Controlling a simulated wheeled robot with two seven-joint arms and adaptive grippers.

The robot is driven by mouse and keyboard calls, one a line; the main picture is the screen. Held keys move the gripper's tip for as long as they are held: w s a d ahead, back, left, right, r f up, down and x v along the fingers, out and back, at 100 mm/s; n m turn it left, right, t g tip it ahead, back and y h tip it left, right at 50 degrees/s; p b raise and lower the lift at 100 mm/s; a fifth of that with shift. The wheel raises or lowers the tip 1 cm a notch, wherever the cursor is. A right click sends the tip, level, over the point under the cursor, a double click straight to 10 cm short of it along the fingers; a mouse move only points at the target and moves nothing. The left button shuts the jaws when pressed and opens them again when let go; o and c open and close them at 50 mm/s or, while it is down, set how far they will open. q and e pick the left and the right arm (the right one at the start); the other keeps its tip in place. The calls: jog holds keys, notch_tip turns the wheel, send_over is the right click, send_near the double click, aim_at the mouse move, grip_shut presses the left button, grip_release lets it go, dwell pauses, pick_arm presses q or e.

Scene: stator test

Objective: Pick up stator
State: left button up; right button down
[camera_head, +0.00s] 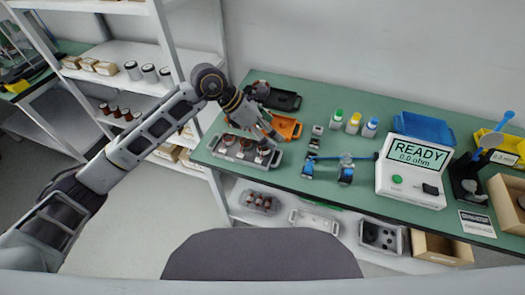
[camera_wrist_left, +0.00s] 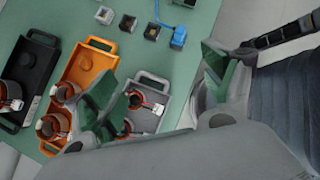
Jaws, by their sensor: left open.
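Several copper-wound stators stand in the grey tray (camera_head: 222,152) at the left front of the green bench; one is the stator (camera_head: 247,143) in the middle of the row. In the left wrist view the grey tray (camera_wrist_left: 152,79) holds a stator (camera_wrist_left: 136,99) with white leads, and a finger hides part of the tray. More stators show in that view at the orange tray (camera_wrist_left: 93,66) and the black tray (camera_wrist_left: 36,62). My left gripper (camera_head: 268,127) is open and empty above the trays; its spread fingers also show in the wrist view (camera_wrist_left: 160,80). My right gripper is out of view.
A tester reading READY (camera_head: 411,172) stands right of blue-ended test fixtures (camera_head: 346,172). Capped bottles (camera_head: 353,122) and a blue bin (camera_head: 423,128) stand behind. Shelves (camera_head: 130,53) with boxes and cans are at the left.

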pick_arm(q)
jog(key=w+a+f+y, duration=0.1)
jog(key=w+a+y, duration=0.2)
jog(key=a, duration=0.3)
jog(key=shift+a+f+t+y, duration=0.2)
jog(key=shift+a+t+y, duration=0.1)
jog(key=shift+t, duration=0.1)
jog(key=shift+d+f, duration=0.1)
jog(key=shift+f, duration=0.05)
send_over(262, 153)
jog(key=a, duration=0.2)
jog(key=f, duration=0.7)
jog(key=shift+w+d, duration=0.2)
jog(key=shift+w, duration=0.15)
jog(key=shift+d+f, duration=0.15)
jog(key=shift+f, duration=0.15)
jog(key=shift+w+f+p, duration=0.1)
jog(key=shift+f+p, duration=0.05)
jog(key=shift+p, duration=0.15)
